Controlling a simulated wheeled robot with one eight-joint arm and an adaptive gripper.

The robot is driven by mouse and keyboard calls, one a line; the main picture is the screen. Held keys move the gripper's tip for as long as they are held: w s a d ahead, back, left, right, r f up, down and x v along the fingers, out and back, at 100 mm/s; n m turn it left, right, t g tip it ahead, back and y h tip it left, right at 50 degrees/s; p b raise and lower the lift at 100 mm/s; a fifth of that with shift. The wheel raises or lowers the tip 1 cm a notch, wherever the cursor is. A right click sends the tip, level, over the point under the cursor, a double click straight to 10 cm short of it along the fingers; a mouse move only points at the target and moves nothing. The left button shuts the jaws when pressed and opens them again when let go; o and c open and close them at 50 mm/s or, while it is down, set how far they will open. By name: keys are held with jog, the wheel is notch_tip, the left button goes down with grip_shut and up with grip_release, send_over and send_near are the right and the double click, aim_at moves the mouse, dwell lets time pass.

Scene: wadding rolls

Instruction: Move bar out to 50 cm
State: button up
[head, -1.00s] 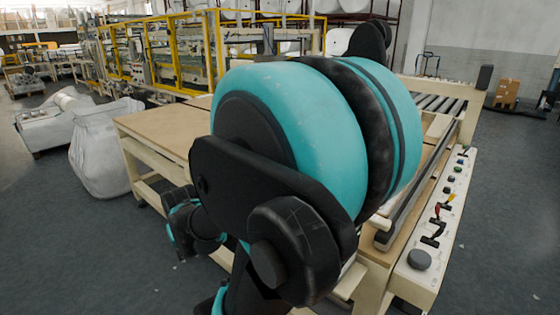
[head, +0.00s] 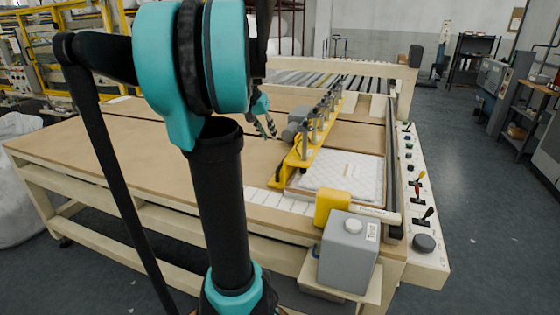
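The yellow bar (head: 299,160) lies slantwise across the wooden table (head: 130,150), with several grey upright fittings along it. A white strip with dark marks (head: 270,199) runs along the table's near edge, left of the bar's near end; I cannot read its numbers. My gripper (head: 268,128) is small in the picture, left of the bar and apart from it as seen here. Its two fingers point down and look spread, with nothing between them. My arm hides part of the table and the left of the strip.
White quilted wadding (head: 343,177) lies right of the bar. A grey box (head: 348,250) with a yellow block (head: 332,207) stands at the near corner. A control panel (head: 425,225) with levers and buttons runs along the right side. Rollers (head: 320,80) are behind. Floor at right is clear.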

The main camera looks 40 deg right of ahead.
jog(key=x, duration=1.4)
jog(key=shift+w+f, duration=0.1)
jog(key=shift+f, duration=0.05)
grip_shut()
jog(key=shift+w, duration=0.1)
